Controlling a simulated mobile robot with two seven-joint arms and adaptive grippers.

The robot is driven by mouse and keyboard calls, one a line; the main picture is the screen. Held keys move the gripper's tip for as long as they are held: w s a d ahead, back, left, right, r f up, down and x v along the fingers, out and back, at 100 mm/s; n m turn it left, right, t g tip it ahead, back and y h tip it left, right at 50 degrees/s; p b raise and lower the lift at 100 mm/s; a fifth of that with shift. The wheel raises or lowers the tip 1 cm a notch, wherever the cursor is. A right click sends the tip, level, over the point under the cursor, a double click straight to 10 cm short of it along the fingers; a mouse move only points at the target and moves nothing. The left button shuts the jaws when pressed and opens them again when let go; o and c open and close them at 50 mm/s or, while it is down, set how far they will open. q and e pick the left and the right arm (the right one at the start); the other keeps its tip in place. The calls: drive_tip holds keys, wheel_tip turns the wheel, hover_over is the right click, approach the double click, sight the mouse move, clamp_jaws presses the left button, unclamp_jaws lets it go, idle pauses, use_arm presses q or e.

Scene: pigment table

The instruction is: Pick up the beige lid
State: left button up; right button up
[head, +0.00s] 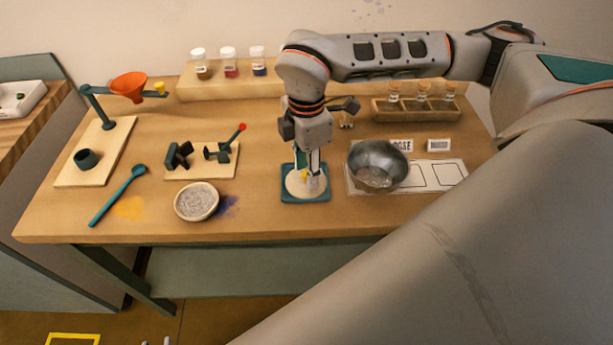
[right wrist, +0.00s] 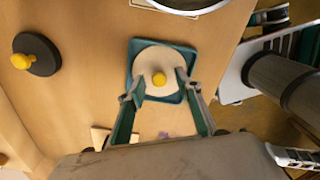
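The beige lid (head: 294,184) is a pale disc lying on a teal square tray (head: 290,199) at the front middle of the table. In the right wrist view the lid (right wrist: 150,60) has a yellow knob (right wrist: 159,79) at its centre. My right gripper (head: 314,165) points down over the lid. In the right wrist view its fingers (right wrist: 160,88) are spread on either side of the knob, with a gap to it. Their tips are low, near the lid; contact cannot be told.
A metal bowl (head: 378,167) stands just right of the tray. A round grey-filled dish (head: 196,202) is to the left. A dark disc with a yellow knob (right wrist: 36,54) lies behind the tray. A teal spoon (head: 118,196) and small stands occupy the left side.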

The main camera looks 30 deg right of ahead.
drive_tip(key=shift+f, duration=0.45)
clamp_jaws()
